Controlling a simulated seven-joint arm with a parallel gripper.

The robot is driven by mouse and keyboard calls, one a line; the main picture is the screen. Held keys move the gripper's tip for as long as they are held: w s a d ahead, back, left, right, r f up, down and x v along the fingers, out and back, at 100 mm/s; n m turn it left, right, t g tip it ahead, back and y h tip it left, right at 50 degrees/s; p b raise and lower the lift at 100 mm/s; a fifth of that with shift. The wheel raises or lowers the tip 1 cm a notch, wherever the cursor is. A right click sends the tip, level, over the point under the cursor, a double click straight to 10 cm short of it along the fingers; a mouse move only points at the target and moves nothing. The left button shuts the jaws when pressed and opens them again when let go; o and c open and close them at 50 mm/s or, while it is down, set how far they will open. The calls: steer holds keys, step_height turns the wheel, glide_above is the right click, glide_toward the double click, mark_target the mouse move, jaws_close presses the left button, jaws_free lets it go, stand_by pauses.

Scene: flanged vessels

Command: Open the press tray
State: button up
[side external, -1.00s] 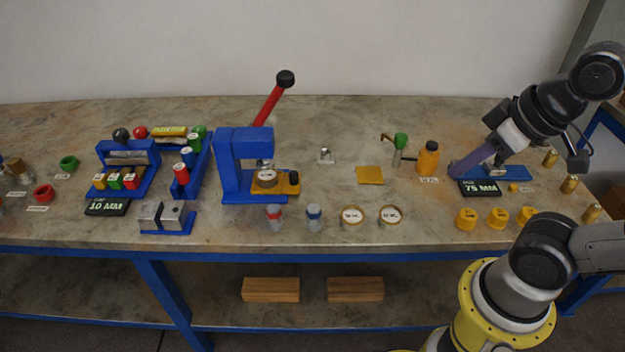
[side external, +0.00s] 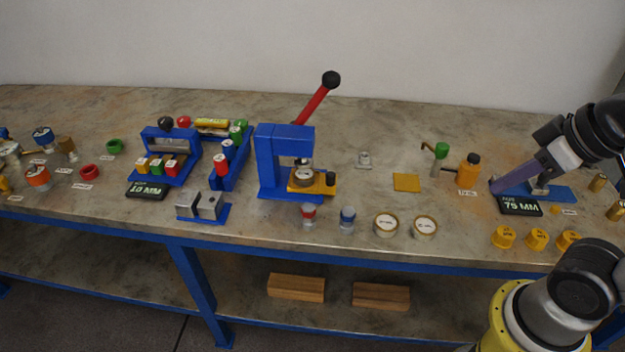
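The blue press (side external: 268,160) stands mid-bench with its red lever (side external: 314,104) raised and leaning right, tipped by a black ball. Its yellow-orange tray (side external: 317,188) sits low at the front, partly under the press head, with a black knob (side external: 331,179) at its right end. A small round metal-rimmed piece (side external: 303,174) rests on the tray. My gripper (side external: 545,166) is far to the right, over a blue stand, well apart from the press. A purple bar (side external: 517,175) slants down-left from it. Its fingers are too small and covered to tell open from shut.
A blue rack (side external: 230,158) stands left of the press.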

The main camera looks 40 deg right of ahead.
steer(key=o, duration=0.5)
steer(key=w+r+t, duration=0.1)
steer(key=w+r, duration=0.1)
steer(key=shift+w+r, duration=0.35)
steer(key=shift+c, duration=0.2)
steer(key=o, duration=0.3)
steer(key=shift+t, duration=0.5)
steer(key=w+r, duration=0.1)
steer(key=w, duration=0.3)
steer(key=w+r, duration=0.1)
steer(key=w, duration=0.1)
steer(key=shift+r, duration=0.35)
steer(key=shift+o, duration=0.2)
steer(key=g, duration=0.3)
glide_above(331, 174)
steer(key=s, duration=0.6)
step_height(331, 174, down, 16)
steer(key=x, duration=1.3)
steer(key=shift+w+f, duration=0.25)
steer(key=shift+f, duration=0.05)
jaws_close()
